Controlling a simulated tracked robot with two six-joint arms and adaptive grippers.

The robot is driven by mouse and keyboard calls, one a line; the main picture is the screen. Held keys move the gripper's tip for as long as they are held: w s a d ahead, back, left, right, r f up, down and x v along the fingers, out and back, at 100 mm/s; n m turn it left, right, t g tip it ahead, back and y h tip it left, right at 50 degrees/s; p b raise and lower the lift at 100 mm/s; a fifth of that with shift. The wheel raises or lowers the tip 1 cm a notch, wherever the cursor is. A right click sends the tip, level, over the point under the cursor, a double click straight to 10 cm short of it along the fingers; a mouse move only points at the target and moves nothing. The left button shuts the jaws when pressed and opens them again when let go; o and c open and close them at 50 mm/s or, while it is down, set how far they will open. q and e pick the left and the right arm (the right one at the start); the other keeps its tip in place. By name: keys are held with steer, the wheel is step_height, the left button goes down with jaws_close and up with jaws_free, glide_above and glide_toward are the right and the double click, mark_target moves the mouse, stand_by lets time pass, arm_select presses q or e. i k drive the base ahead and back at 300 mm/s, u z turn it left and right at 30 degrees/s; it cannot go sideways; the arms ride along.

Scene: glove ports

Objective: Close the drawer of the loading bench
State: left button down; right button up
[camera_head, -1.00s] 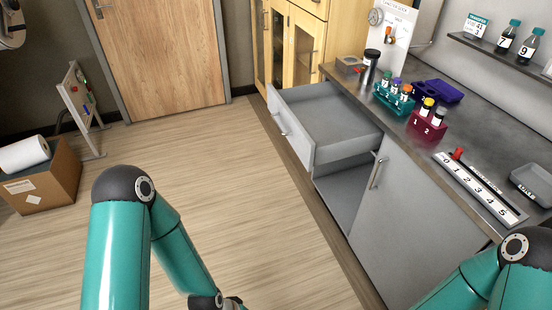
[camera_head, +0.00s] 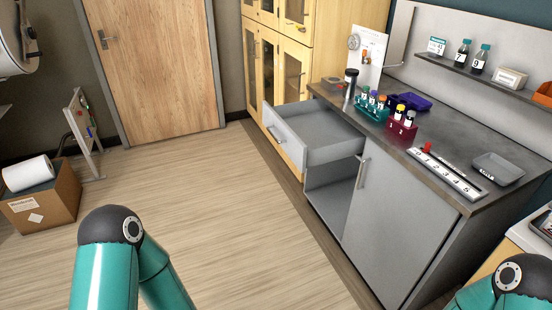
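The loading bench (camera_head: 405,210) is grey and stands at the right. Its drawer (camera_head: 318,137) is pulled out toward the left and looks empty. The drawer front (camera_head: 286,136) is white with a bar handle (camera_head: 278,131). Below the drawer is an open dark compartment, and a cabinet door with an upright handle (camera_head: 362,171) is beside it. My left arm shows at the lower left and my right arm at the lower right, both apart from the drawer. Both grippers are outside the picture.
A teal rack (camera_head: 371,107) and a maroon rack (camera_head: 401,133) with vials, a numbered slide scale (camera_head: 443,174) and a grey tray (camera_head: 497,168) are on the benchtop. A cardboard box (camera_head: 42,200) stands at the left. The floor (camera_head: 225,220) before the drawer is clear.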

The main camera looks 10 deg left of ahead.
mark_target(310, 133)
steer(key=z, duration=0.15)
steer(key=i, duration=0.95)
steer(key=u, duration=0.1)
